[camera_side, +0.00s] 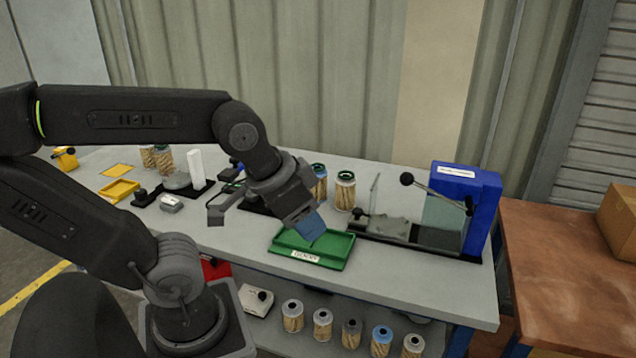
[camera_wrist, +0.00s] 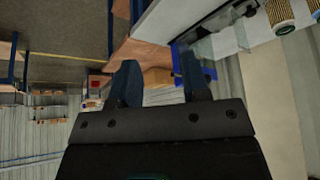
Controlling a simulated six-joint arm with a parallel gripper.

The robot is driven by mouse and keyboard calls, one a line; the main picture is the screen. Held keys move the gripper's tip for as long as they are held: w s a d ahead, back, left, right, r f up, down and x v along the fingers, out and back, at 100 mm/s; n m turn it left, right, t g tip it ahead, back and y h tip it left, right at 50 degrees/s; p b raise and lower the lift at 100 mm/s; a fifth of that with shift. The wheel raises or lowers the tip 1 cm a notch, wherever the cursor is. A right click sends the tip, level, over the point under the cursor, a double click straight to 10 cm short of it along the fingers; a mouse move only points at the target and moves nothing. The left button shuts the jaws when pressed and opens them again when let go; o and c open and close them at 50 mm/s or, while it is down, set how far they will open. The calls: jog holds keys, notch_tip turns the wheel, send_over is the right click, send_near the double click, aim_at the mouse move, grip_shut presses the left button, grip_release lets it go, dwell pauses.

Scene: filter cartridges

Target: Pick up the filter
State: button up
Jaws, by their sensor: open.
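Two filters also show at the upper right of the wrist view, a patterned one (camera_wrist: 279,14) and another at the edge (camera_wrist: 313,8). My gripper (camera_side: 311,236) hangs above the green tray, in front of and left of the standing filters. In the wrist view its fingers (camera_wrist: 160,80) are apart with nothing between them. The fingers are partly hidden in the side view.
The green labelled tray (camera_side: 346,250) looks empty. A blue press-like machine (camera_side: 483,208) with a lever stands at the right of the bench. More filters (camera_side: 292,316) stand on the lower shelf. Two filters (camera_side: 164,161) stand at the back left near yellow trays (camera_side: 120,190). A brown table (camera_side: 560,265) is at right.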

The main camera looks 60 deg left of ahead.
jog(key=shift+o, duration=0.4)
jog(key=o, duration=0.9)
jog(key=shift+o, duration=0.2)
jog(key=w+a+r+n+g+y, duration=0.1)
jog(key=w+a+r+n+y, duration=0.15)
jog(key=w+a+n, duration=0.55)
jog(key=n+g+y, duration=0.2)
jog(key=n+g, duration=0.2)
jog(key=n, duration=0.4)
send_near(318, 167)
jog(key=x, duration=0.7)
jog(key=shift+d, duration=0.1)
jog(key=shift+a+x, duration=0.1)
jog(key=shift+x, duration=1.4)
jog(key=shift+a+x, duration=0.15)
jog(key=shift+x, duration=1.3)
